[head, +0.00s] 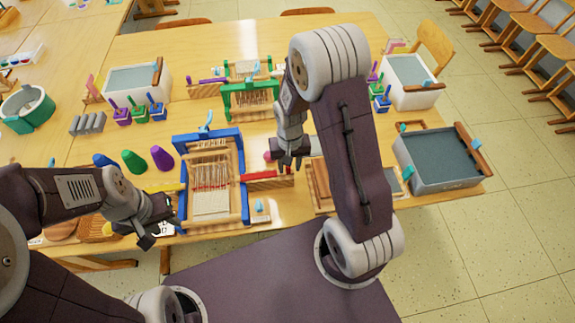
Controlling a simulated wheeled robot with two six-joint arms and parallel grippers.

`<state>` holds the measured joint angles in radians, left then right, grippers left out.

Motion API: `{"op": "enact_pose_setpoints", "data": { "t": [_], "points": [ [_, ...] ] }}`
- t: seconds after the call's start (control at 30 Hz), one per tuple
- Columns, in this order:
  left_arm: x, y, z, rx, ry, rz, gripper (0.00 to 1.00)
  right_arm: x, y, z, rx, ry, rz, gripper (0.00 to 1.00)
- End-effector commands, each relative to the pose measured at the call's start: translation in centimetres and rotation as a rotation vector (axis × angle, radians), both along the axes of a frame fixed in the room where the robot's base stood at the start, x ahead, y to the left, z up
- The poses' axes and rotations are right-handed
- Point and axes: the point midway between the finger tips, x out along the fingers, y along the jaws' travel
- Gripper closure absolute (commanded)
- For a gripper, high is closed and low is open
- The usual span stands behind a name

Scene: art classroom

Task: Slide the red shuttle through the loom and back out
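My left gripper (160,236) is at the loom's left front side, fingers apart and empty. My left gripper partly hides things left of the loom.
A green-framed loom (223,103) stands behind. A wooden tray (318,186) lies right of the shuttle, partly behind my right arm. A grey-topped bin (440,158) stands at the right edge.

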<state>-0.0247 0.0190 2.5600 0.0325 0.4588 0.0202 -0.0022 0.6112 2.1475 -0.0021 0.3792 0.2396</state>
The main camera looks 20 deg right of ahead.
Motion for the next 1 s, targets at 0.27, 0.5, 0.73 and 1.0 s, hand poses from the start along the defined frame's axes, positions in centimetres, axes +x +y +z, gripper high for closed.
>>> {"op": "enact_pose_setpoints", "data": {
  "t": [0.27,0.5,0.73,1.0],
  "points": [
    [0.0,0.0,0.1,0.0,0.0,0.0,0.64,-0.1,0.1,0.3,0.0,0.002,0.0,0.64],
    [0.0,0.0,0.7,0.0,0.0,0.0,0.64,0.0,-0.1,5.3,0.001,-0.004,-0.002,0.64],
    [0.0,0.0,1.0,0.0,0.0,0.0,0.64,-0.1,-0.2,8.7,0.002,0.0,-0.002,0.64],
    [0.0,0.0,1.0,0.0,0.0,0.0,0.64,-0.1,-0.2,9.0,0.002,0.001,-0.001,0.64]
  ]
}}
